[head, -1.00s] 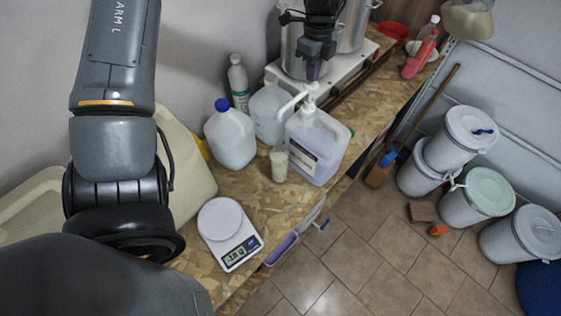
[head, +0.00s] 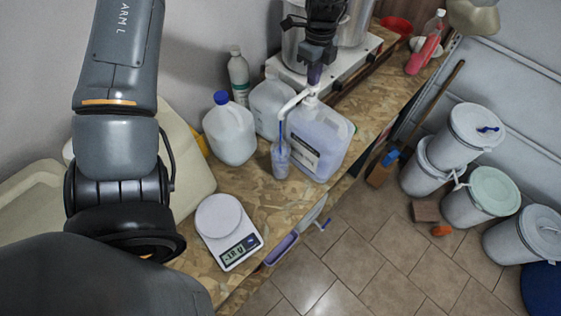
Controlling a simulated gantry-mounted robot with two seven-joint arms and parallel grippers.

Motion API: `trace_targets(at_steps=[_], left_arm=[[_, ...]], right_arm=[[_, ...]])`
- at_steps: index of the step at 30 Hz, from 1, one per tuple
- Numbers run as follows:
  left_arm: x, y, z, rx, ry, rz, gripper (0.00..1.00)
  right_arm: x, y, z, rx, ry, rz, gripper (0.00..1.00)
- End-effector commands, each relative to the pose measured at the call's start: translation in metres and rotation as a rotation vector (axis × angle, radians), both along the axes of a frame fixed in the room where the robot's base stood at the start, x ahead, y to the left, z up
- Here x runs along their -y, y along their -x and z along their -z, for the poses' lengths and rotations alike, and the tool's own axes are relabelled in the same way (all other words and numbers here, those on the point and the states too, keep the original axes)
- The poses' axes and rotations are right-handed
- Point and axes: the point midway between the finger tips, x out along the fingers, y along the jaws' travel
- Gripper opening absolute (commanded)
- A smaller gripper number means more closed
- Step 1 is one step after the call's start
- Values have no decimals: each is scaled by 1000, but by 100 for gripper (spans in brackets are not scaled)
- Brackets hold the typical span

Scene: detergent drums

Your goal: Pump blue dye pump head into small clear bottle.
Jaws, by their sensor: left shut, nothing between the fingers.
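The blue dye jug (head: 318,142) is a translucent container of bluish liquid with a white pump head (head: 300,98) on top. My left gripper (head: 315,74) is shut with nothing between its fingers, and its tips press on or sit just above the pump head. The spout points left, over the small clear bottle (head: 281,160). A thin blue stream runs from the spout down into the bottle's mouth, and the bottle's contents look bluish purple. The bottle stands upright on the table beside the jug. My right gripper is not in view.
Two more jugs, one blue-capped (head: 230,132), stand left of the bottle. A kitchen scale (head: 226,230) sits at the front of the wooden table (head: 265,200). A steel pot on a white stove (head: 345,68) is behind the jug. Several lidded buckets (head: 475,130) stand on the floor.

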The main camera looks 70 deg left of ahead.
Motion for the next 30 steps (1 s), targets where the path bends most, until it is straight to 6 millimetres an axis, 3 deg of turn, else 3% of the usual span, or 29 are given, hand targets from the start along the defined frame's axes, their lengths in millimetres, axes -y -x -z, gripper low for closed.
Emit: trace_targets(at_steps=[5,13,30], left_arm=[[-1,1,15,-2,0,-1,0],[-1,1,9,-1,0,-1,0],[-1,0,-38,0,-1,-2,0]], right_arm=[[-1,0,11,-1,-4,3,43],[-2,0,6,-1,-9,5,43],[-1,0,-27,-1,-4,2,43]])
